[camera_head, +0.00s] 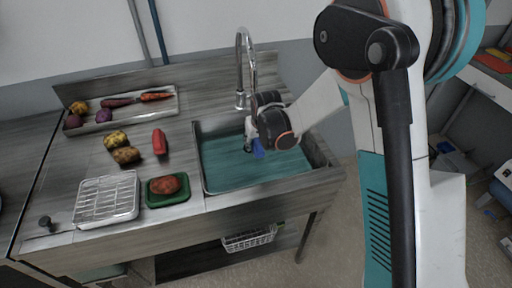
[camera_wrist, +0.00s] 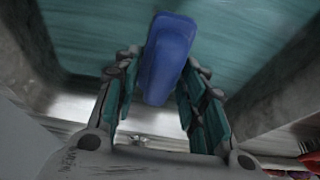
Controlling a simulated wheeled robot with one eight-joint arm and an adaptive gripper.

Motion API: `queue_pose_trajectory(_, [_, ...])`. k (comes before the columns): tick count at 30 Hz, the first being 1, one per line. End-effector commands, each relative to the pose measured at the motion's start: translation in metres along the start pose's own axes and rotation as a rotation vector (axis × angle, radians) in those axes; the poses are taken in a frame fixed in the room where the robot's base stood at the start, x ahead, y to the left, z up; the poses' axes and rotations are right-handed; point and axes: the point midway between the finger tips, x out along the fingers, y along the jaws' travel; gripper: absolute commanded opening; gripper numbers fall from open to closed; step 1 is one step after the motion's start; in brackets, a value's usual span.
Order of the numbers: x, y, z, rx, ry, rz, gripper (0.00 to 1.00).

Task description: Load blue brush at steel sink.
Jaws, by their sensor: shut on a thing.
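The blue brush (camera_wrist: 167,60) is held between the fingers of my gripper (camera_wrist: 162,95) in the wrist view. In the head view my gripper (camera_head: 253,138) is over the steel sink (camera_head: 207,183), and the blue brush (camera_head: 258,149) shows at its end. The sink basin has a teal floor. The gripper is shut on the brush. I cannot tell whether the brush touches the basin floor. The lower part of the gripper is partly hidden by my arm.
A faucet (camera_head: 241,70) rises behind the basin, close to my arm. Left of the sink are a red item (camera_head: 159,142), potatoes (camera_head: 116,139), a green tray (camera_head: 154,202) holding a red-brown potato, a white rack (camera_head: 107,214) and a vegetable tray (camera_head: 176,103).

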Motion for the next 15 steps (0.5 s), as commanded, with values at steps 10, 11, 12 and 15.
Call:
queue_pose_trajectory(10, [-0.025,0.0,-0.01,0.0,0.0,0.0,0.19])
queue_pose_trajectory(11, [-0.028,0.0,-0.011,0.0,0.0,0.0,0.19])
queue_pose_trajectory(12, [-0.03,0.0,-0.012,0.0,0.0,0.0,0.19])
queue_pose_trajectory(15, [-0.037,0.0,-0.015,0.0,0.0,0.0,0.19])
